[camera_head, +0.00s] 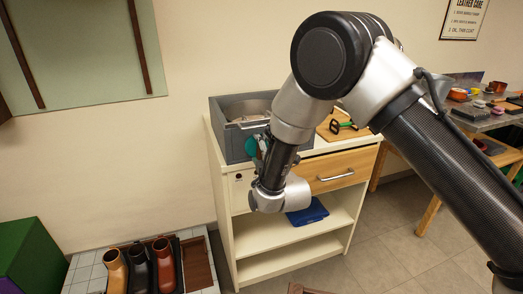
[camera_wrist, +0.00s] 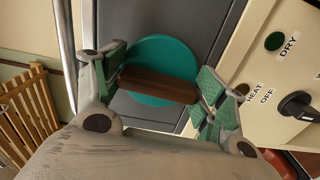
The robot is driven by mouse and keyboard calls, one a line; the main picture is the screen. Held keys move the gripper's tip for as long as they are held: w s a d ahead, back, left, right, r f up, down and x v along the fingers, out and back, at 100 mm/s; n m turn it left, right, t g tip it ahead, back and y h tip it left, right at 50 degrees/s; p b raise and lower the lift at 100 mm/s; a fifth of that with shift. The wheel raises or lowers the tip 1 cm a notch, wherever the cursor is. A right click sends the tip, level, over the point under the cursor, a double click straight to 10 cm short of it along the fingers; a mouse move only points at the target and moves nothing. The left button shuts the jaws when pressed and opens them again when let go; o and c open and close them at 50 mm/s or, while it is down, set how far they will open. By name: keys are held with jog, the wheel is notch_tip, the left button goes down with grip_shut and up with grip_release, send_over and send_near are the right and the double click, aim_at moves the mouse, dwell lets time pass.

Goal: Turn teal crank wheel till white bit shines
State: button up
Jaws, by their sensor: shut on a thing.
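The teal crank wheel (camera_wrist: 165,55) is on the side of a grey box (camera_head: 222,130) on top of the cream cabinet. Its brown bar-like grip (camera_wrist: 158,86) crosses the disc. My gripper (camera_wrist: 162,80) is shut on this grip, with one green-padded finger at each end of it. In the head view, the teal wheel (camera_head: 251,147) is mostly hidden behind my wrist. The cream control panel (camera_wrist: 285,70) has a dark green lamp (camera_wrist: 273,41) marked DRY, which looks unlit. No white light can be made out.
A black knob (camera_wrist: 296,105) sits beside the OFF mark on the panel. The cabinet (camera_head: 275,265) has a wooden drawer and a blue item (camera_head: 307,212) on its shelf. Several boots (camera_head: 140,268) stand at lower left. A cluttered workbench (camera_head: 490,120) is at right.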

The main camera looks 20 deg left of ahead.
jog(key=shift+w+a+r+n, duration=0.1)
jog(key=shift+r+n, duration=0.05)
jog(key=shift+n, duration=0.4)
jog(key=shift+a+r+n, duration=0.1)
jog(key=shift+n, duration=0.45)
jog(key=o, duration=1)
jog(key=shift+f, duration=0.1)
jog(key=shift+d+f, duration=0.1)
jog(key=shift+s+d, duration=0.3)
jog(key=shift+s, duration=0.15)
jog(key=v, duration=1.1)
